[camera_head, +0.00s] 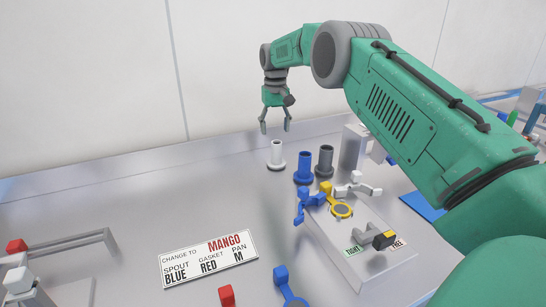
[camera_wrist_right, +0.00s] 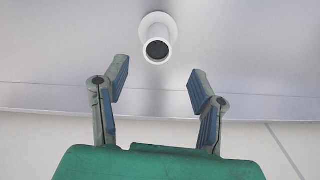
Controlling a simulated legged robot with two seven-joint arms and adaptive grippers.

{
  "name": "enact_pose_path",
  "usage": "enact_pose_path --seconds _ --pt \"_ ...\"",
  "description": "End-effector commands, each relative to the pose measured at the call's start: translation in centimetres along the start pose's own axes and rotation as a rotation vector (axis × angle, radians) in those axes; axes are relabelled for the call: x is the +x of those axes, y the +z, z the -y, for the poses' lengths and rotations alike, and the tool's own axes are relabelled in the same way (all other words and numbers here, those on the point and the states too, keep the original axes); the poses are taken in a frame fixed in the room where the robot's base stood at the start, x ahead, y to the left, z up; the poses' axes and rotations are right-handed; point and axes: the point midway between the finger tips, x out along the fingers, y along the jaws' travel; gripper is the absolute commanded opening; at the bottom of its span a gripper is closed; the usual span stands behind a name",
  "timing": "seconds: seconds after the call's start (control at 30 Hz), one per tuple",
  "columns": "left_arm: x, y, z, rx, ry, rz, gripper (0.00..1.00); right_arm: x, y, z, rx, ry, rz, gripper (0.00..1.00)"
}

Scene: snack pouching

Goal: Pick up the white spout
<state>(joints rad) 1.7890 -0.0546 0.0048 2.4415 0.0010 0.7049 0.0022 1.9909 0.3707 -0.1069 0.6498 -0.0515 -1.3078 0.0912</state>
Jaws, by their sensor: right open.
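The white spout (camera_head: 277,156) stands upright on the metal table, a hollow tube on a round flange, at the left end of a row of spouts. My right gripper (camera_head: 275,128) is open and empty, above the white spout in the head view. In the right wrist view the white spout (camera_wrist_right: 157,40) shows at top centre, beyond the fingertips, and the gap between the fingers (camera_wrist_right: 157,88) is empty. My left gripper is not in view.
A blue spout (camera_head: 304,168) and a grey spout (camera_head: 325,161) stand just right of the white one. A pale tray (camera_head: 385,275) with clamps and a yellow ring lies in front. A sign (camera_head: 208,257) reads "Change to mango, spout blue, gasket red, pan M". The table left of the spouts is clear.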

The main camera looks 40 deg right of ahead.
Motion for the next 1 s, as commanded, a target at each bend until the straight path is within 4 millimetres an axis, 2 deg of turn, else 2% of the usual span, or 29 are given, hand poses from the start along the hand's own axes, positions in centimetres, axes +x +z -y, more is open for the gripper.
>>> enact_pose_path --seconds 0.03,0.1,0.2,0.47,0.73,1.0 --pt "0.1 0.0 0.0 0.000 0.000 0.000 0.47 1.3 0.0 -0.1 0.000 0.000 0.004 0.52" --pt "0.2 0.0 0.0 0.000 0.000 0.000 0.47 2.6 -0.1 -0.1 0.000 0.000 0.003 0.52" --pt "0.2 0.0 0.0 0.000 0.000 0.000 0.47 3.9 -0.1 -0.2 0.000 -0.001 0.004 0.52" --pt "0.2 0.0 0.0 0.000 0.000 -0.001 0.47 5.3 0.0 -0.3 0.000 -0.002 0.003 0.52" --pt "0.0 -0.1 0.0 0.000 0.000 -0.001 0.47 9.1 0.3 -0.3 0.000 0.001 0.002 0.52" --pt "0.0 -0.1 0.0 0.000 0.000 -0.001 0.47 9.6 0.3 -0.4 0.000 -0.001 0.000 0.52"
